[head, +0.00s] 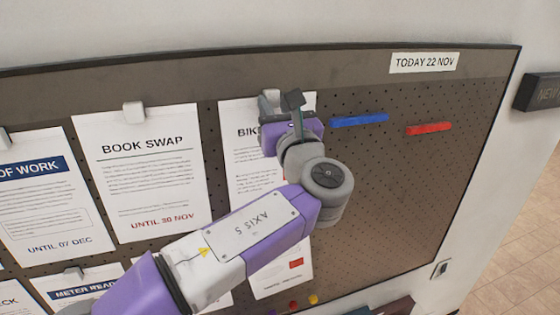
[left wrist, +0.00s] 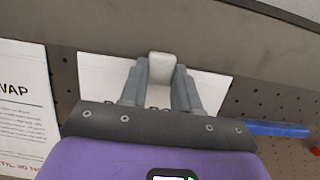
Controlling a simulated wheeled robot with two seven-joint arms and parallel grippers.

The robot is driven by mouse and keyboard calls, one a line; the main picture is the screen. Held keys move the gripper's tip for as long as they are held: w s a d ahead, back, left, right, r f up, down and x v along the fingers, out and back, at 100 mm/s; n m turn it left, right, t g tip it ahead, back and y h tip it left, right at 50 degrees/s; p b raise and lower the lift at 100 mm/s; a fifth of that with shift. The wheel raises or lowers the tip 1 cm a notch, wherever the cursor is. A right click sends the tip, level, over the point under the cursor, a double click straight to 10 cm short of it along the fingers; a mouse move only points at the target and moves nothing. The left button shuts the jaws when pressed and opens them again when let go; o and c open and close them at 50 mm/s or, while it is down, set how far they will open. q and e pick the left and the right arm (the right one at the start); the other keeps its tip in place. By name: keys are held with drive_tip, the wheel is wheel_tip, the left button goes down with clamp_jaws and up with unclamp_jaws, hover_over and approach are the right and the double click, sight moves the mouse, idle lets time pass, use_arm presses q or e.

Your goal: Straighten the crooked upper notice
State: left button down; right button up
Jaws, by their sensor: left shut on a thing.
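A white upper notice headed "BIK…" (head: 238,155) hangs on the pegboard, right of the "BOOK SWAP" notice (head: 150,170). My left arm hides most of its right half and lower part. Its top edge looks about in line with the neighbour's. My left gripper (head: 272,102) is at its top edge. In the left wrist view the fingers (left wrist: 161,80) are shut on the pale clip (left wrist: 162,66) at the middle of the notice's top edge (left wrist: 100,72). My right gripper is not in view.
The dark-framed pegboard (head: 400,190) holds a blue bar (head: 360,120) and a red bar (head: 428,129) right of the notice. A "TODAY 22 NOV" label (head: 424,62) is above them. An "OF WORK" notice (head: 45,200) hangs at left. The board's lower right is mostly clear.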

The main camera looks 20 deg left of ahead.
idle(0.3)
use_arm(q)
drive_tip(key=c, duration=0.7)
unclamp_jaws()
drive_tip(key=shift+c, duration=0.2)
